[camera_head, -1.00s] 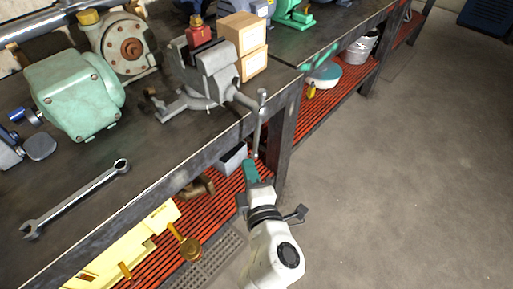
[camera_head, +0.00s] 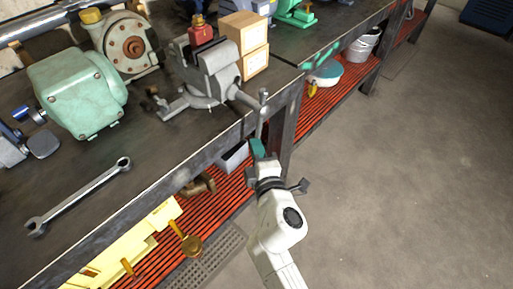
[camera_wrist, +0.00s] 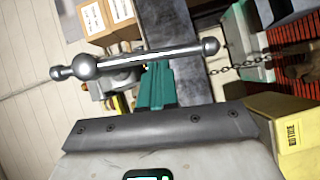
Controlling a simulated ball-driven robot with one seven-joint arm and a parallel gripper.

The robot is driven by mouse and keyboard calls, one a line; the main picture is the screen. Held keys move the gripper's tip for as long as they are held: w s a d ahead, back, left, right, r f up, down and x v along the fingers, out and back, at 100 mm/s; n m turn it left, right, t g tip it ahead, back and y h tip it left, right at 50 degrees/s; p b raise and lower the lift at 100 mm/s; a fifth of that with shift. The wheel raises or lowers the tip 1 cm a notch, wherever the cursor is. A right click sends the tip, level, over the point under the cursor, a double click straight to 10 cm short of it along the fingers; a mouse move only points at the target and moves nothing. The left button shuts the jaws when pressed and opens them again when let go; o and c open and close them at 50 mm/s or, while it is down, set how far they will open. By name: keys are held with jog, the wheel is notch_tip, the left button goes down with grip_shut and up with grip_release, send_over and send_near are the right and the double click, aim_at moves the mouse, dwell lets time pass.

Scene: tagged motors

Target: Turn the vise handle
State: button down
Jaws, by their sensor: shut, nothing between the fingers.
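The grey vise (camera_head: 212,75) stands on the workbench near its front edge, with a red block in its jaws. Its handle (camera_head: 263,98) is a thin metal bar with ball ends, hanging steeply down in front of the bench edge. In the wrist view the handle (camera_wrist: 160,54) lies almost level across the picture, just beyond my fingertips. My gripper (camera_head: 257,146) has green fingers, which also show in the wrist view (camera_wrist: 156,80). The fingers are together and empty, close to the bar; I cannot tell if they touch it. The handle's lower end is hidden in the head view.
The bench (camera_head: 140,195) has a dark front edge beside my arm. A wrench (camera_head: 78,197), a green motor (camera_head: 78,92) and cardboard boxes (camera_head: 246,42) are on top. A red slatted shelf (camera_head: 215,205) below holds a yellow thing (camera_head: 125,245). The floor at right is clear.

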jog(key=b, duration=0.2)
jog(key=w+n+b, duration=0.1)
jog(key=shift+d+f+t+b, duration=0.25)
jog(key=shift+d+t+b, duration=0.1)
jog(key=shift+d+t, duration=0.05)
jog(key=shift+s+a, duration=0.1)
jog(key=shift+s, duration=0.05)
